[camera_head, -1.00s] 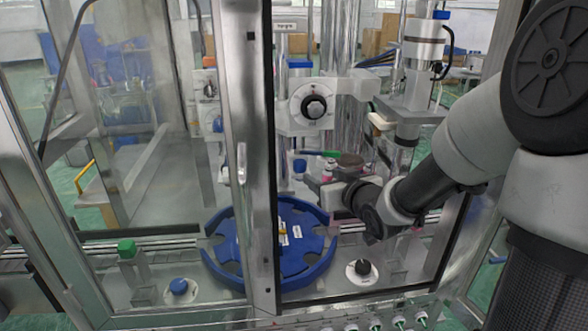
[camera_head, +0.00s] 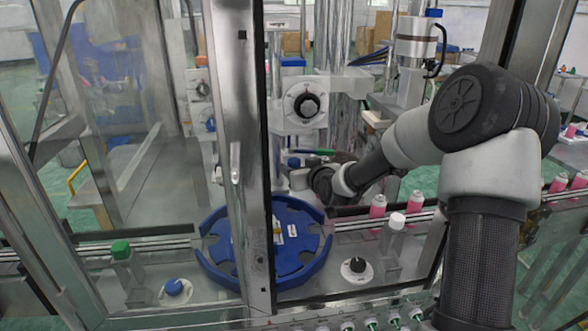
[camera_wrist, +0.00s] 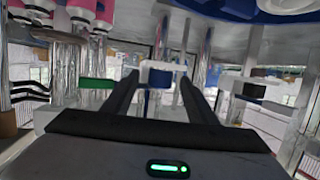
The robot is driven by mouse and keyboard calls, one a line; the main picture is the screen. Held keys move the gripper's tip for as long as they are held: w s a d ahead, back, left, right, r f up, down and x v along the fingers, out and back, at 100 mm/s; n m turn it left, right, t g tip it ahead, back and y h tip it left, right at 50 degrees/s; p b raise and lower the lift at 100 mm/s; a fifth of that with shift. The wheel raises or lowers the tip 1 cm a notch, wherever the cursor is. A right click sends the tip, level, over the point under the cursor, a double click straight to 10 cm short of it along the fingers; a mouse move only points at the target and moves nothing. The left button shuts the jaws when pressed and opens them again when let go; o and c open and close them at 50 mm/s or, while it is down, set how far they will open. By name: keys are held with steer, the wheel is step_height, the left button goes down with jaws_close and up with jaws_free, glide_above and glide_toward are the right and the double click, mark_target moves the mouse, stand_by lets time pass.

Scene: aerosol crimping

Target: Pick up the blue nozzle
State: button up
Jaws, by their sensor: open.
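A small blue piece (camera_head: 293,162), which looks like the blue nozzle, sits inside the machine, behind and above the blue star wheel. In the wrist view a blue block with a pale band (camera_wrist: 160,78) shows between my finger tips; I take it for the same piece. My gripper (camera_wrist: 159,77) is open, with one dark finger on each side of the blue piece and a visible gap on both sides. I cannot tell how far past the fingertips it lies. In the head view my gripper (camera_head: 300,180) is small and partly hidden by my wrist.
The blue star wheel (camera_head: 312,262) lies below my gripper. A metal door post (camera_head: 252,200) stands close to its left. Pink cans (camera_head: 378,207) stand on the conveyor to the right. A green bar (camera_wrist: 97,84) shows left of my fingers in the wrist view.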

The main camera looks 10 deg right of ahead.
steer(key=shift+w+f, duration=0.1)
steer(key=shift+w, duration=0.15)
steer(key=c, duration=1.3)
steer(key=shift+o, duration=0.2)
steer(key=shift+r, duration=0.55)
step_height(320, 180, up, 2)
steer(key=shift+r, duration=0.1)
steer(key=s+d, duration=0.3)
steer(key=s, duration=1.4)
steer(key=shift+s+d+r, duration=0.15)
steer(key=shift+s+d, duration=0.05)
steer(key=shift+s, duration=0.15)
